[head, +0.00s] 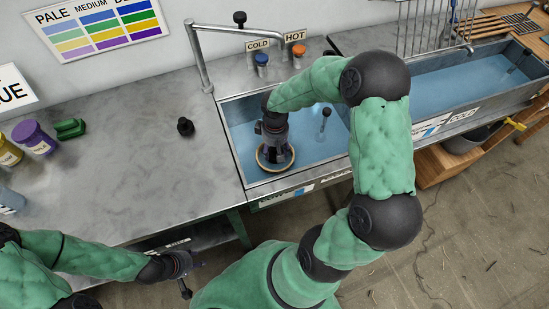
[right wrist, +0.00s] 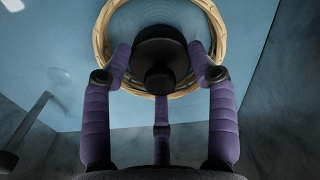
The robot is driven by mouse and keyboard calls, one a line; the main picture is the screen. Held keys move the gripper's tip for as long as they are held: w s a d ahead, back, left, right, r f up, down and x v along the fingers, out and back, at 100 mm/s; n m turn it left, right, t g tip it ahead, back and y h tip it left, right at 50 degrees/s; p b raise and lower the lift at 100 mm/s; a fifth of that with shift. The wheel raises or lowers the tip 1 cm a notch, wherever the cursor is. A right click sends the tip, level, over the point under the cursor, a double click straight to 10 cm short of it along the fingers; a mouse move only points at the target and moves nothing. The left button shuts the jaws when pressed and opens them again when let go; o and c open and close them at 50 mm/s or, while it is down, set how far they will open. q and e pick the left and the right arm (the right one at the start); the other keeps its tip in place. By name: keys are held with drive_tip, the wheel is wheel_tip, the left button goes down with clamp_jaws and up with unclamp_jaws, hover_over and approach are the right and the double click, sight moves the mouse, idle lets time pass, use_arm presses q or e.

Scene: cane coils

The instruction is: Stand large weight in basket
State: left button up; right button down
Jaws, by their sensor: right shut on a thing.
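A dark round weight with a knob (right wrist: 160,50) is in my right gripper (right wrist: 160,75), whose purple fingers close around it. In the head view my right gripper (head: 273,148) reaches down into the near sink basin (head: 235,115). Below the weight is a round pale cane rim (head: 290,163), which I take for the basket; the rim also shows in the right wrist view (right wrist: 101,40). The weight appears over or inside the rim; whether it touches the bottom is hidden. My left gripper (head: 191,279) is open and empty in front of the counter.
A smaller black knobbed object (head: 185,126) stands on the metal counter (head: 130,170). Purple (head: 35,140) and yellow jars (head: 7,152) stand at left. A tap (head: 200,60) arches over the basin's left edge.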

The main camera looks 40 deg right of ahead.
drive_tip(key=shift+f+b, duration=1)
drive_tip(key=shift+f, duration=1.4)
drive_tip(key=shift+f, duration=0.15)
drive_tip(key=c, duration=0.6)
unclamp_jaws()
drive_tip(key=shift+c, duration=0.2)
wheel_tip(320, 180, up, 12)
drive_tip(key=p, duration=0.5)
